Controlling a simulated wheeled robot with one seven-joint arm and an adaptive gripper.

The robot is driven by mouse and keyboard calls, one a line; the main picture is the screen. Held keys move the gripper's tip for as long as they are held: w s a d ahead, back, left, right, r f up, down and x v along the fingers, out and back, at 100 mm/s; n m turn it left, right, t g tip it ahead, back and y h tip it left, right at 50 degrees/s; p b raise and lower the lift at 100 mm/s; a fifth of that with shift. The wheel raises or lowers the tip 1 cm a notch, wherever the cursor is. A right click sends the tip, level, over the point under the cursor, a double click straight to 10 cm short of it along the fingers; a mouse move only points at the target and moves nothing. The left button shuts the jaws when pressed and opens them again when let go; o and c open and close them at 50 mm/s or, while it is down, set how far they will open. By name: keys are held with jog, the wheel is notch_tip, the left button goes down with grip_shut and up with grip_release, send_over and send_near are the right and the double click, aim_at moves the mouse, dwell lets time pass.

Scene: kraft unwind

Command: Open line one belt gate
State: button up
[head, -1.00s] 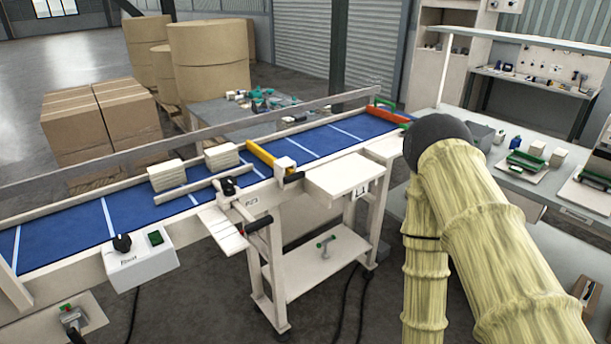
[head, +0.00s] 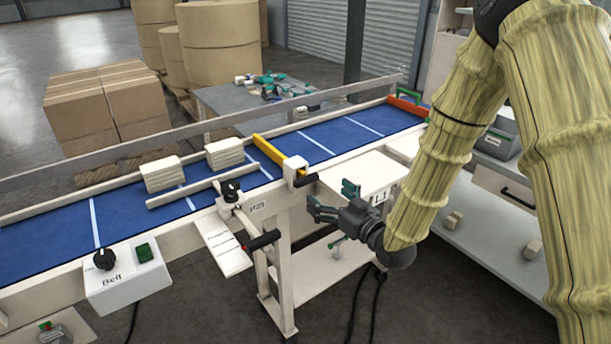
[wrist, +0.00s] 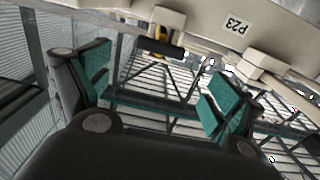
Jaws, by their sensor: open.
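A yellow gate bar (head: 279,157) lies across the blue belt (head: 320,138), with a white block and a black handle (head: 305,181) at its near end. Part of the yellow bar (wrist: 162,34) and a black handle (wrist: 162,47) also show in the wrist view, beyond my fingers. My gripper (head: 331,200) is open and empty, below and right of the handle, in front of the conveyor's near side. Its two teal-padded fingers (wrist: 160,88) are spread wide in the wrist view, apart from the handle.
A white side shelf marked L1 (head: 365,178) stands beside my gripper. A diverter with a black grip (head: 264,240) juts out to the left. A belt control box (head: 127,275) is further left. White stacks (head: 161,174) sit on the belt. An orange bar (head: 408,106) crosses its far end.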

aim_at(309, 179)
jog(key=p+x, duration=0.3)
jog(key=x, duration=0.6)
jog(key=shift+r, duration=0.15)
jog(key=shift+w+a, duration=0.3)
jog(key=shift+w, duration=0.15)
